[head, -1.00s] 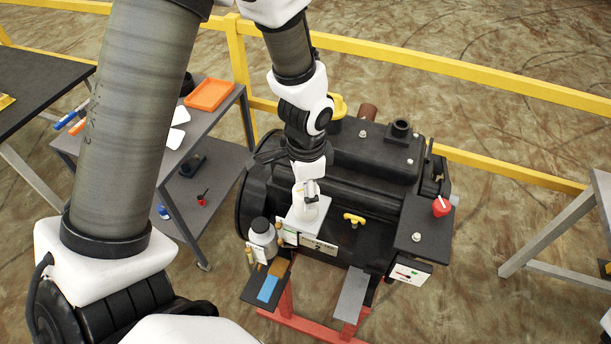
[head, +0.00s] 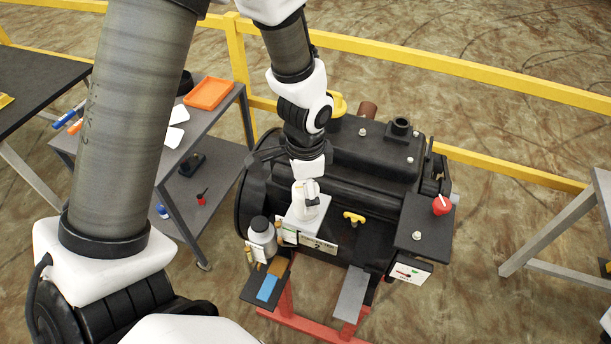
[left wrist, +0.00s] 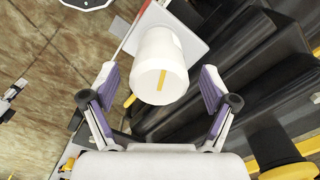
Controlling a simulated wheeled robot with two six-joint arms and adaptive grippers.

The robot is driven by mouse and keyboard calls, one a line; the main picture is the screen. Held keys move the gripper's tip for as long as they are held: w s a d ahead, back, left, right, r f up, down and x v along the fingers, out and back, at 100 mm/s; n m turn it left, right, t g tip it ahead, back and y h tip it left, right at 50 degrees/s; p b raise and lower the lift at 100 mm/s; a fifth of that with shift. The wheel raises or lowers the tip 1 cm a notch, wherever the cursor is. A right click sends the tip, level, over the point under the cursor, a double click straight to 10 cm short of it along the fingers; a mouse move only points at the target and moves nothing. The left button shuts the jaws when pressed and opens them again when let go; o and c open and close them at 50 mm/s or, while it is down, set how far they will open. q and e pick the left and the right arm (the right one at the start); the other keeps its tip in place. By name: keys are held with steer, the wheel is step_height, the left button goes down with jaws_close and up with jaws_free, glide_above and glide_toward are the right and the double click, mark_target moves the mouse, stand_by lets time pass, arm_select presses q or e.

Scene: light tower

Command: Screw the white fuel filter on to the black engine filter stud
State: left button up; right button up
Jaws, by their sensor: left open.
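The white fuel filter (head: 307,208) stands upright on a light grey bracket (head: 300,230) at the front left of the black engine. In the left wrist view the white filter (left wrist: 160,62) shows its round end with a yellow stripe. My left gripper (head: 309,183) is just above the filter in the head view. In the left wrist view my left gripper (left wrist: 160,78) is open, its purple-padded fingers spread apart on either side, with the filter beyond them and gaps at both sides. The stud is not visible. My right gripper is not in view.
A grey bottle (head: 260,232) stands left of the bracket. A yellow handle (head: 354,218) is to the right, and a red knob (head: 441,206) sits on a black plate farther right. The black engine body (head: 350,165) rises behind. A yellow rail (head: 450,62) runs behind the engine.

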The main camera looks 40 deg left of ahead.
arm_select(q)
steer(key=shift+n, duration=1.1)
steer(key=n, duration=0.3)
steer(key=shift+f+b, duration=0.1)
steer(key=shift+b, duration=0.3)
steer(key=shift+n, duration=1.1)
steer(key=n+b, duration=0.1)
steer(key=n, duration=0.1)
steer(key=shift+n, duration=0.4)
steer(key=n, duration=0.3)
steer(key=n+b, duration=0.1)
steer(key=n, duration=0.3)
steer(key=shift+s, duration=0.1)
steer(key=n, duration=0.3)
steer(key=n+b, duration=0.1)
steer(key=n, duration=0.4)
steer(key=shift+n, duration=1.2)
